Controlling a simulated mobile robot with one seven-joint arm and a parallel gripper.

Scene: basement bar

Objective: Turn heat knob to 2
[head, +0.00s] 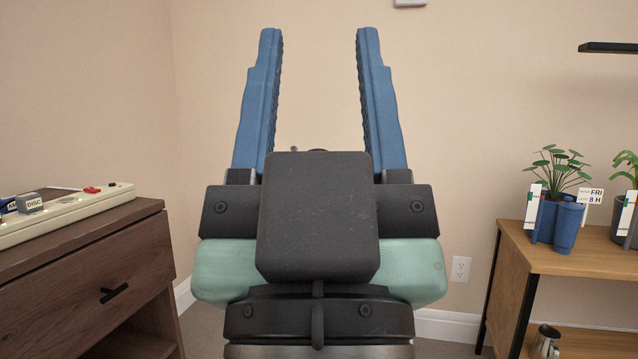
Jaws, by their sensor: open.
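My gripper (319,32) is in the middle of the head view, with its two blue fingers pointing up and spread wide apart. Nothing is between the fingers; the plain beige wall shows through the gap. I cannot make out a heat knob in this view. A small grey-white object (410,3) on the wall is cut off by the top edge, right of the fingers, and I cannot tell what it is. My gripper's body hides the lower middle of the view.
At right a wooden table (575,260) holds a blue pot with a plant (558,166). A dark shelf (608,47) is above. A wall outlet (461,269) is low.

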